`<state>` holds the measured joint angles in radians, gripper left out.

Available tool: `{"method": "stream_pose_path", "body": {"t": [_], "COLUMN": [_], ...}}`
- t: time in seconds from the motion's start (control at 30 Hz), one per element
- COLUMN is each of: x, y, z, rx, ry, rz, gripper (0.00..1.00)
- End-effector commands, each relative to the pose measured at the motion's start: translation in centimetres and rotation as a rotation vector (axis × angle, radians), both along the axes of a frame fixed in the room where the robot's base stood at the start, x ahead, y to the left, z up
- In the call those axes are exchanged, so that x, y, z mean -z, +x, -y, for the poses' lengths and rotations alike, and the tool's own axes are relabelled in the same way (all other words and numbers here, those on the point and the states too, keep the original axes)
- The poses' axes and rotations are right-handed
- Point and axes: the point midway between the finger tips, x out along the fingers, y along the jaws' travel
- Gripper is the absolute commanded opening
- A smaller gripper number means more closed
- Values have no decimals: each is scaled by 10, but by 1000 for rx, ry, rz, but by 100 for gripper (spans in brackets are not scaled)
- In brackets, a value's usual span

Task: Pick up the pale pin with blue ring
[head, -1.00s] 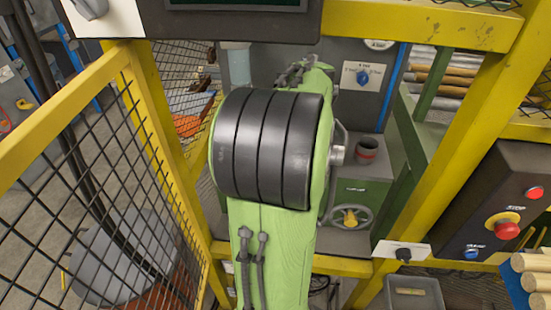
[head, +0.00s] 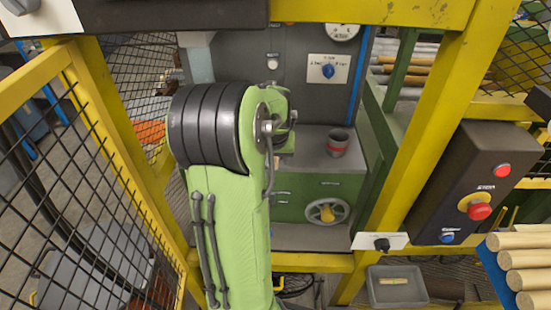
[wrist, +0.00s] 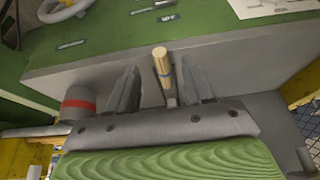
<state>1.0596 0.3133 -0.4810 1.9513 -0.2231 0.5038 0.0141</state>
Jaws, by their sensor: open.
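The pale pin (wrist: 162,62) shows in the wrist view, with a narrow bluish band near its lower end in the picture. It is over the grey bench top and lies in line with the gap between my fingers. My gripper (wrist: 161,80) is open, one finger on each side of that gap, and neither finger visibly touches the pin. How far the pin sits between the fingers is hard to tell. In the head view my green arm hides both gripper and pin.
A grey cup with a red band (head: 337,143) stands on the bench, also left of my fingers in the wrist view (wrist: 78,103). Yellow frame posts (head: 410,150) and a mesh panel (head: 90,190) flank my arm. A control box (head: 470,185) is at right, a grey tray (head: 413,298) below.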

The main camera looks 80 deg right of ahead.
Motion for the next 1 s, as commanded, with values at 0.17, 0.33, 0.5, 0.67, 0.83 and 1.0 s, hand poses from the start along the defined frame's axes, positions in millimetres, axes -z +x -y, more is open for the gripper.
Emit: {"method": "stream_pose_path", "body": {"t": [0.17,0.33,0.5,0.67,0.83,1.0], "x": [31,34,34,34,34,33], "y": [2,3,3,3,3,3], "z": [12,14,14,14,14,14], "rx": [2,0,0,0,0,0], "ry": [3,1,1,1,1,0], "rz": [-2,0,-1,-1,-1,-1], "gripper": [51,51,39,14,0,0]}}
